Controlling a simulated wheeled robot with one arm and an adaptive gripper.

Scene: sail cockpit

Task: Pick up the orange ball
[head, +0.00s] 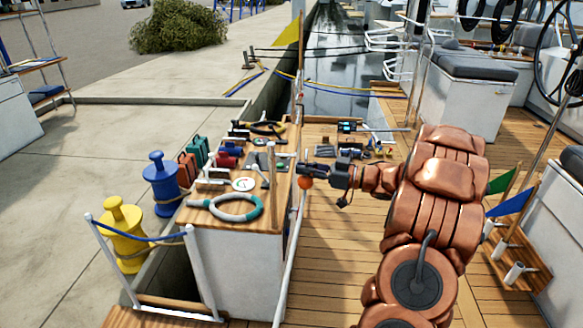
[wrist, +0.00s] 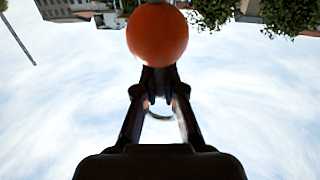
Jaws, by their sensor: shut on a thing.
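The orange ball (wrist: 157,36) is at the tips of my gripper (wrist: 158,72) in the wrist view, with the fingers closed on its near side. In the head view the small orange ball (head: 306,183) shows just below the tip of my gripper (head: 303,170). My gripper reaches left, close to the right edge of the wooden-topped counter (head: 240,228). The exact contact of the fingertips is partly hidden by the ball.
The counter holds a white and teal ring (head: 226,207) and several tools. A vertical post (head: 272,185) and a white rail (head: 290,255) stand left of my gripper. Blue (head: 160,180) and yellow (head: 122,235) bollards stand farther left. Open deck planks (head: 325,260) lie below my arm.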

